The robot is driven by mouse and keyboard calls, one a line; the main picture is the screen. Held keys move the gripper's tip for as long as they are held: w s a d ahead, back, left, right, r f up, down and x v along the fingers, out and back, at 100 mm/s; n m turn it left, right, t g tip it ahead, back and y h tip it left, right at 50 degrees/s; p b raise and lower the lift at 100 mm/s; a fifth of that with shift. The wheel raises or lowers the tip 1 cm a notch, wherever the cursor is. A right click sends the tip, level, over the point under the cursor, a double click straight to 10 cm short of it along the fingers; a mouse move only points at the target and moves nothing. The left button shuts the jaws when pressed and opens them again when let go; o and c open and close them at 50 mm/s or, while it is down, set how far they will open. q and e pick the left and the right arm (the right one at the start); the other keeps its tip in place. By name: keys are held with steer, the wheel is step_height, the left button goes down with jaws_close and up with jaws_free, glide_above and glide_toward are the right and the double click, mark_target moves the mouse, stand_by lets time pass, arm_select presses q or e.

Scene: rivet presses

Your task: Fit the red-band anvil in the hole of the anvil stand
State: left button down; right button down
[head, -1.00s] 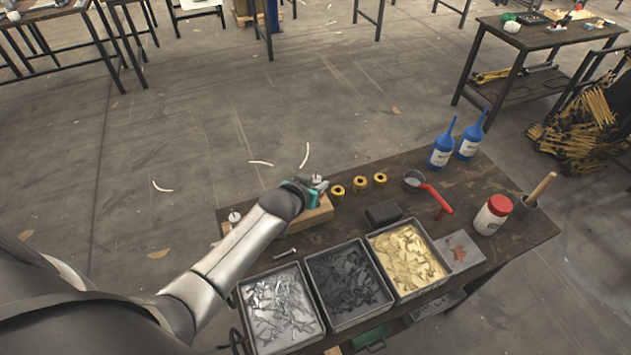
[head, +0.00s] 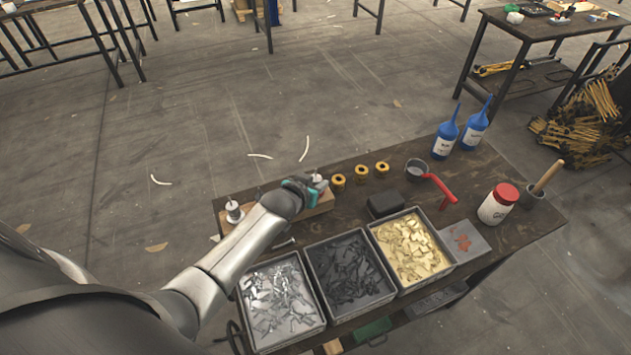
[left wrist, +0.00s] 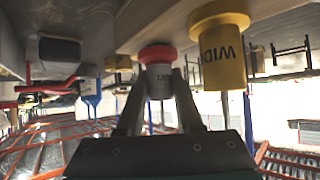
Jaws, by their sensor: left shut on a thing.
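The red-band anvil (left wrist: 158,75) is a grey labelled cylinder with a red band, seen in the left wrist view between my left fingers. My left gripper (left wrist: 160,92) is shut on it. The band end is close to a tan wooden surface (left wrist: 160,20); I cannot tell whether it touches or sits in a hole. In the head view my left gripper (head: 318,186) is over the right end of a wooden block (head: 322,204), which looks like the anvil stand. Its hole is hidden. My right gripper is not in view.
Three yellow cylinders (head: 361,173) stand just right of the block; one marked WIDE (left wrist: 222,60) is close to my left fingers. A white spool-like piece (head: 234,212) stands at the block's left. Trays of metal parts (head: 346,325) line the front. A black box (head: 383,206) lies behind them.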

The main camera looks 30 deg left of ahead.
arm_select(q)
steer(key=shift+c, duration=2.4)
jaws_free()
steer(key=p+v, duration=0.4)
steer(key=v, duration=1.1)
steer(key=shift+r, duration=0.15)
steer(key=shift+s, duration=0.1)
steer(key=p+v, duration=0.1)
steer(key=v, duration=1.4)
